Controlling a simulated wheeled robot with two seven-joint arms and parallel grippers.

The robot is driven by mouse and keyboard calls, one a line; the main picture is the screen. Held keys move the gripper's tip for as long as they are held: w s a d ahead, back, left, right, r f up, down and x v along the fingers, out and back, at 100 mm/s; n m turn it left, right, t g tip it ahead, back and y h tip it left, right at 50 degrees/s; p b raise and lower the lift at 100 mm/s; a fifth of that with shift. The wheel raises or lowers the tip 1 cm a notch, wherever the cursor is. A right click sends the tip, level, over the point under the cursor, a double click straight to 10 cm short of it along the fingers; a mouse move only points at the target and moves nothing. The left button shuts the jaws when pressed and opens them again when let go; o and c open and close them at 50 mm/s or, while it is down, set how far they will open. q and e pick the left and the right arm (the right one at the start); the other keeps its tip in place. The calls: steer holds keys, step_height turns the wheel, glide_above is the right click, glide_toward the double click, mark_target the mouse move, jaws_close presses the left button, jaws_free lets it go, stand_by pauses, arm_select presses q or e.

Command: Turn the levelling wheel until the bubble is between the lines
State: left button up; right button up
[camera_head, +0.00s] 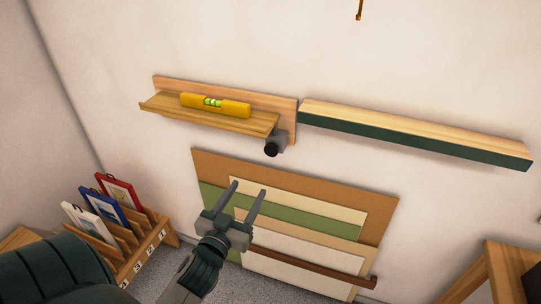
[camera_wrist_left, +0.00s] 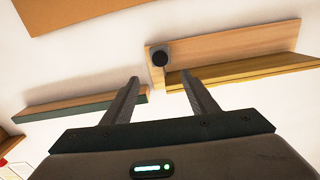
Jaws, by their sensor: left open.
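A yellow spirit level (camera_head: 215,105) lies on a small wooden wall shelf (camera_head: 190,112), with a green vial near its middle; where the bubble sits against the lines is too small to tell. The dark levelling wheel (camera_head: 271,149) is on a grey bracket under the shelf's right end. The wheel also shows in the left wrist view (camera_wrist_left: 160,58), beyond and between the fingertips. My left gripper (camera_head: 249,187) is open and empty, below the wheel and apart from it. My right gripper is not in view.
A long green-fronted ledge (camera_head: 410,137) is on the wall right of the shelf. Layered boards (camera_head: 300,183) lean below. A slotted rack (camera_head: 137,262) with framed prints stands at lower left. A wooden piece of furniture (camera_head: 490,262) is at lower right.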

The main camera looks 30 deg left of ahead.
mark_target(270, 153)
arm_select(q)
steer(key=p+x, duration=0.4)
steer(key=x, duration=1.2)
steer(key=shift+d+r+p, duration=0.1)
steer(key=shift+d+p, duration=0.05)
steer(key=shift+p, duration=0.15)
steer(key=shift+w, duration=0.65)
steer(key=c, duration=1.1)
steer(key=shift+o, duration=0.2)
